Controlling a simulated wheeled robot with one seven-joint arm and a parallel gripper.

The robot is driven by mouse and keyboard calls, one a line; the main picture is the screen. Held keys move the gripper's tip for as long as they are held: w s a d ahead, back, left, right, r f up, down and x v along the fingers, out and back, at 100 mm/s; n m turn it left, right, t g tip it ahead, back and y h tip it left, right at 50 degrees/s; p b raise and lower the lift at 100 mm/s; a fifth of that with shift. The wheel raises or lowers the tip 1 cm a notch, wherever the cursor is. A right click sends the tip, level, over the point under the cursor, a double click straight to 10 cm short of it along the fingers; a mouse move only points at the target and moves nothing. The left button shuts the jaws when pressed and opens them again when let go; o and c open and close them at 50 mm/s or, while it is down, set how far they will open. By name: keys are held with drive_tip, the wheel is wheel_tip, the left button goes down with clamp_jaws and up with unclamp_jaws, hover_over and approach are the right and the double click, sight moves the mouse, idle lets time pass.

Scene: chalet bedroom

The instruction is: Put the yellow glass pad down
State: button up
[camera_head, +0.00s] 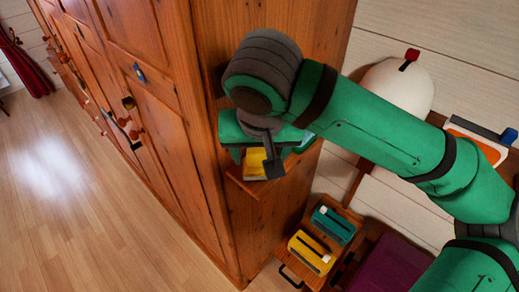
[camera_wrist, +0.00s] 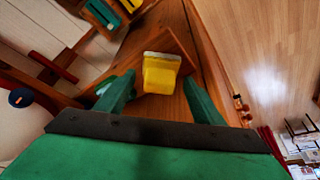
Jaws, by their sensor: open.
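The yellow glass pad (camera_wrist: 161,75) is a yellow block with a pale edge along one side. In the wrist view it sits between the two fingers of my open gripper (camera_wrist: 160,92), with space on both sides. A small wooden shelf (camera_wrist: 178,44) on the side of the wardrobe lies under it. In the head view the yellow pad (camera_head: 254,163) shows on that shelf, partly hidden behind my gripper (camera_head: 262,150) and wrist.
A tall wooden wardrobe (camera_head: 205,130) stands close to my gripper. Below the shelf, a small wooden stand holds a yellow item (camera_head: 311,252) and a teal item (camera_head: 333,225). A pale rounded thing (camera_head: 398,88) with a red top is behind my arm. The floor (camera_head: 75,200) at left is clear.

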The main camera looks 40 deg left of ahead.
drive_tip(key=s+d, duration=0.6)
drive_tip(key=s, duration=0.1)
drive_tip(key=shift+s+d, duration=0.2)
drive_tip(key=shift+d, duration=0.05)
drive_tip(key=shift+s, duration=0.1)
